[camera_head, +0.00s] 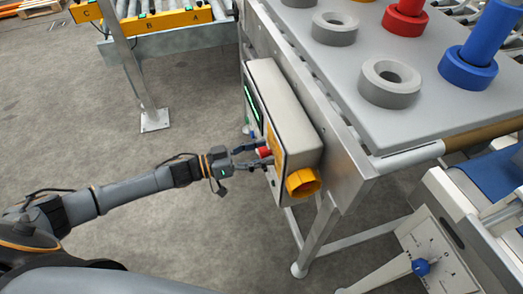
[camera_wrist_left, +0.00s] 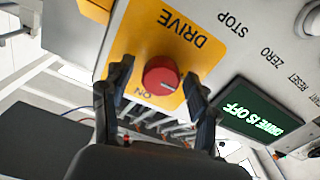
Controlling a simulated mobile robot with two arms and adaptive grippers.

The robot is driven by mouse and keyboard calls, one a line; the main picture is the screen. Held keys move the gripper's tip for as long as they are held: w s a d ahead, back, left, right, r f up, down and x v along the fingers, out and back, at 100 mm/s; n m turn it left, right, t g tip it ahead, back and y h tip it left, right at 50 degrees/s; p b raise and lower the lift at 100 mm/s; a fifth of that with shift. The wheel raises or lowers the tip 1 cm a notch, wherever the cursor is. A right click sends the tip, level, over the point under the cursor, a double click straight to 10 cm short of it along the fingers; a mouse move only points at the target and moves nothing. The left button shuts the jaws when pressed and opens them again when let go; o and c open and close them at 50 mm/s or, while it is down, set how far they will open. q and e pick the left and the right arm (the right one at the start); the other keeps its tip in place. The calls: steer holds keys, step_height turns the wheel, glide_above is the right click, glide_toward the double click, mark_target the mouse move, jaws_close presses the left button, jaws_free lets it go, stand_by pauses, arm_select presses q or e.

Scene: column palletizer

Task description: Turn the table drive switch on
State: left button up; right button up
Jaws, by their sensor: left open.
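The drive switch is a round red knob (camera_wrist_left: 161,75) on an orange panel (camera_wrist_left: 180,40) marked DRIVE and ON. The panel is on the side of a grey control box (camera_head: 285,105) fixed to the table. In the head view the red knob (camera_head: 264,152) shows between the fingers of my left gripper (camera_head: 257,159). In the left wrist view the open fingers stand on either side of the knob, with gaps showing; contact cannot be told. A green-lit display (camera_wrist_left: 250,113) reads DRIVE IS OFF. My right gripper is not in view.
The table (camera_head: 350,125) bears grey rings, a red piece and blue pieces. Another panel with a blue knob (camera_head: 421,267) is at the lower right. The floor left of the table is mostly clear.

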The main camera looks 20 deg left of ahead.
arm_select(q)
steer(key=shift+d, duration=0.1)
steer(key=c, duration=1.2)
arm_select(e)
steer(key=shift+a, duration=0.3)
